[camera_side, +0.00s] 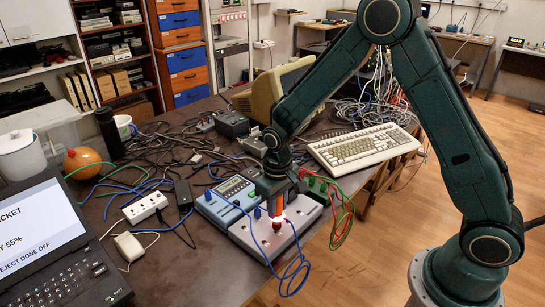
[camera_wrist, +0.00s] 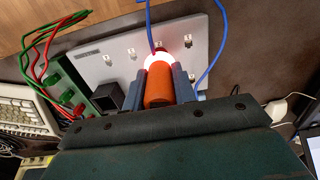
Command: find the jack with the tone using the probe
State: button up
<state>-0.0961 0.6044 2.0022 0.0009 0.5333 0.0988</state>
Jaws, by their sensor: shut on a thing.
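My gripper (camera_wrist: 160,76) is shut on an orange cylindrical probe (camera_wrist: 159,90), with a blue-grey finger on each side. The probe's tip glows white over the light grey jack panel (camera_wrist: 110,66). In the side view, my gripper (camera_side: 279,205) points down over the panel (camera_side: 304,217), and the glow hides the spot under the tip. I cannot tell whether the tip touches a jack.
A blue-grey instrument with a display (camera_side: 230,195) sits left of the panel. A green box (camera_side: 318,184) with red and green leads is behind it. Blue cable (camera_side: 294,275) loops at the front. A keyboard (camera_side: 362,147), power strip (camera_side: 145,207) and laptop (camera_side: 50,240) surround the work.

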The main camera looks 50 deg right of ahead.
dwell(0.3)
jog(key=n, duration=0.4)
jog(key=shift+n, duration=2)
jog(key=shift+r, duration=0.1)
jog(key=shift+r, duration=1.7)
jog(key=shift+d, duration=0.1)
